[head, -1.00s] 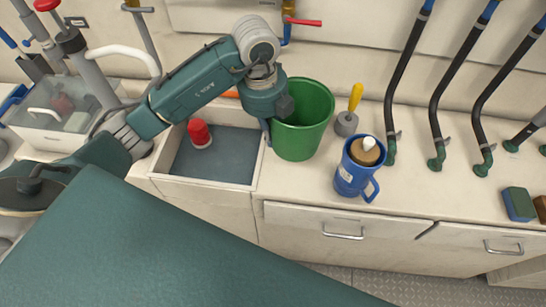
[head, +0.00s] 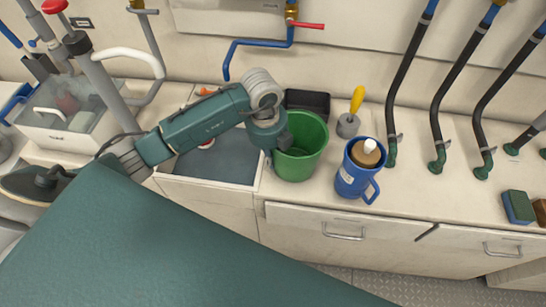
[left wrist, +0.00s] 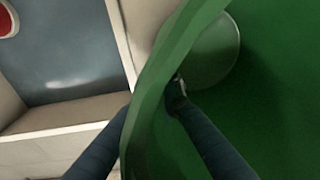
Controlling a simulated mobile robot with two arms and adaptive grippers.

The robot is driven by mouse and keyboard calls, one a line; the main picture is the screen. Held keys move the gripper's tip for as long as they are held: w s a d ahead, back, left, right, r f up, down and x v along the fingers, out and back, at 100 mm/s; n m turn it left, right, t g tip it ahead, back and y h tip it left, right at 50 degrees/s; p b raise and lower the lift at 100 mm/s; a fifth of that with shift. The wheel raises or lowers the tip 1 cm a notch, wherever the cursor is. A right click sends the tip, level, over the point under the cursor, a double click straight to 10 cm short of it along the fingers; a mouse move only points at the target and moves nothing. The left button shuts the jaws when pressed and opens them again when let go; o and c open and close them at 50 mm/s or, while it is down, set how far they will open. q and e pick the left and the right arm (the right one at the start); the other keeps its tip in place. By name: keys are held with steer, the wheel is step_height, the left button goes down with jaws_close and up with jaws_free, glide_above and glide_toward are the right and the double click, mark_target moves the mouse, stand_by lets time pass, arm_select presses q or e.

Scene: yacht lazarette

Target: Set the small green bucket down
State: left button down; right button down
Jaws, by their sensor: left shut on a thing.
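The small green bucket (head: 312,150) is upright at the counter top, just right of the recessed tray and left of the blue jug. Its base looks at or close to the counter; I cannot tell whether it touches. My left gripper (head: 272,148) is shut on the bucket's left wall at the rim. In the left wrist view, the bucket wall (left wrist: 270,60) runs between the two fingers of the left gripper (left wrist: 152,108), one outside and one inside. The bucket looks empty. My right gripper is not in view.
A blue jug (head: 348,180) with a brown-and-white thing in it stands close right. A yellow-handled tool (head: 357,101) and a black bin (head: 307,101) are behind. The recessed tray (head: 215,160) lies left, with a red-topped thing partly hidden by my arm.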

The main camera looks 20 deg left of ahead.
arm_select(q)
steer(key=shift+f, duration=0.2)
steer(key=c, duration=1.9)
jaws_free()
steer(key=shift+r, duration=0.1)
steer(key=shift+r, duration=0.1)
step_height(320, 180, up, 12)
steer(key=b, duration=0.1)
steer(key=shift+s+a+b, duration=0.3)
steer(key=shift+s+a, duration=0.1)
steer(key=shift+a, duration=0.05)
steer(key=shift+r, duration=0.1)
